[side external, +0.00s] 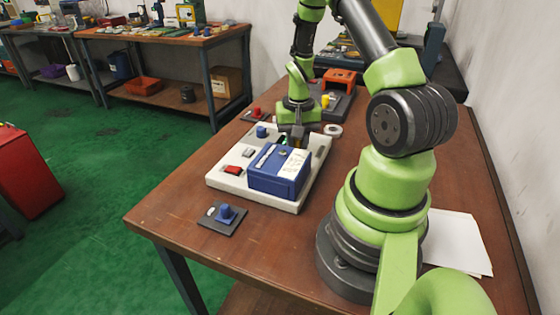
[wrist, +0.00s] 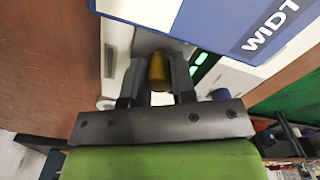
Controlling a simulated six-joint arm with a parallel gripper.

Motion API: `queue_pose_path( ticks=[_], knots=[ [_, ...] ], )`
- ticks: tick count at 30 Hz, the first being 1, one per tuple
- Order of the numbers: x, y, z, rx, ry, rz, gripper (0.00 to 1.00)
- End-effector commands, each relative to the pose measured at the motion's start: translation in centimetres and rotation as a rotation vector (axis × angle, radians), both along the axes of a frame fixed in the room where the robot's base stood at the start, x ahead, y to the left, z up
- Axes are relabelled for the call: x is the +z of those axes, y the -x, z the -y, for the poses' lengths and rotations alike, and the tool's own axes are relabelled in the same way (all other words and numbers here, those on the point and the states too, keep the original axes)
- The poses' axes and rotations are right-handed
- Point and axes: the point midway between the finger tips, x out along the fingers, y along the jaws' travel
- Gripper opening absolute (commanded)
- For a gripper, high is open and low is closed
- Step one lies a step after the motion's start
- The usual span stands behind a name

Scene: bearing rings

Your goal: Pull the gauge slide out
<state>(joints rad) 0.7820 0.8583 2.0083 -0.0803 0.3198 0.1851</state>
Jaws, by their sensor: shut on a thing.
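The gauge is a blue box (side external: 279,172) with a white label on top, standing on a white board (side external: 225,182). In the wrist view the blue box (wrist: 225,28) shows large letters reading "WIDT". My gripper (wrist: 158,76) is shut on a yellow knob (wrist: 157,68), which looks like the handle of the gauge slide, close beside the box. In the side view my gripper (side external: 296,143) points down at the far end of the box, and the knob is hidden there. How far the slide sits in the box cannot be told.
The white board also carries a red block (side external: 232,169) and a blue knob (side external: 262,132). A dark plate with a blue peg (side external: 225,212) lies at the front. A white ring (side external: 333,130), a yellow peg (side external: 326,101) and an orange block (side external: 339,77) are behind. White paper (side external: 457,242) lies right.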

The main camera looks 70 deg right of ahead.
Motion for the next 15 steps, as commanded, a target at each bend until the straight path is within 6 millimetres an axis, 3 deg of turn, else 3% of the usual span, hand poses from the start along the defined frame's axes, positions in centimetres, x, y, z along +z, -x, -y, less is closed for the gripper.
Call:
queue_pose_path(
  ticks=[15],
  knots=[
    [0.0,-0.1,3.5,-0.001,0.004,0.003,0.07]
  ],
)
